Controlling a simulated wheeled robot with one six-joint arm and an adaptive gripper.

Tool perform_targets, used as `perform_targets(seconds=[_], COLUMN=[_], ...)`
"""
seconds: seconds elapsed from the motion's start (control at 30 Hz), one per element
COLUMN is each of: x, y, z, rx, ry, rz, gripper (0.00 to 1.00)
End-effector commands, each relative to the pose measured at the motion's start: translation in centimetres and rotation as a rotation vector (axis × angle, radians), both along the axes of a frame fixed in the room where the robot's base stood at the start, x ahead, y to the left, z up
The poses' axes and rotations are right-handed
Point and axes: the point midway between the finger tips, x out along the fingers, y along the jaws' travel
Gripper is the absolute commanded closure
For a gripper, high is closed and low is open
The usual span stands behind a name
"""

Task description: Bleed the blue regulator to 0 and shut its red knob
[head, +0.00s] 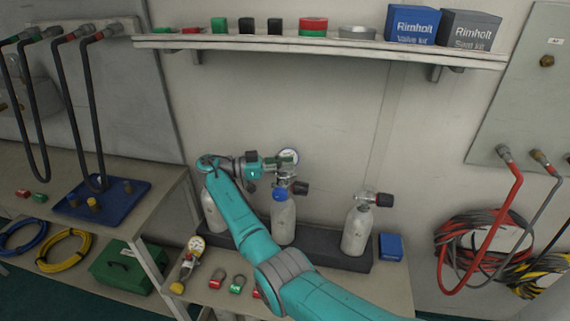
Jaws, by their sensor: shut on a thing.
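The blue regulator (279,194) sits at the top of the middle grey cylinder (284,222), which stands upright in a dark rack. A round white gauge (289,156) shows just above it; its needle is too small to read. A dark knob (301,188) sticks out to the right of the cylinder's neck; I cannot make out red on it. My gripper (285,173) reaches in from the left above the cylinder and is shut on the regulator's upper part, just below the gauge. The exact contact is too small to see.
A right cylinder (356,230) has a dark and red knob (381,199). A left cylinder (214,213) is partly behind my arm. A loose gauge assembly (190,258) and several shackle-shaped locks lie on the bench front. A blue box (390,246) stands right. A shelf (330,42) runs above.

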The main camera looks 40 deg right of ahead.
Motion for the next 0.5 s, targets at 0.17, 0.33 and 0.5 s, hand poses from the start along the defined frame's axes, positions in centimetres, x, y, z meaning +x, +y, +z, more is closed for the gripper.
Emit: perform_targets(seconds=[0.17, 0.33, 0.5], x=[-0.02, -0.01, 0.01], y=[-0.03, -0.03, -0.02], z=[-0.06, -0.03, 0.24], rx=[0.001, 0.001, 0.000], ry=[0.001, 0.001, 0.000], rz=[0.000, 0.001, 0.001], gripper=[0.53, 0.53, 0.53])
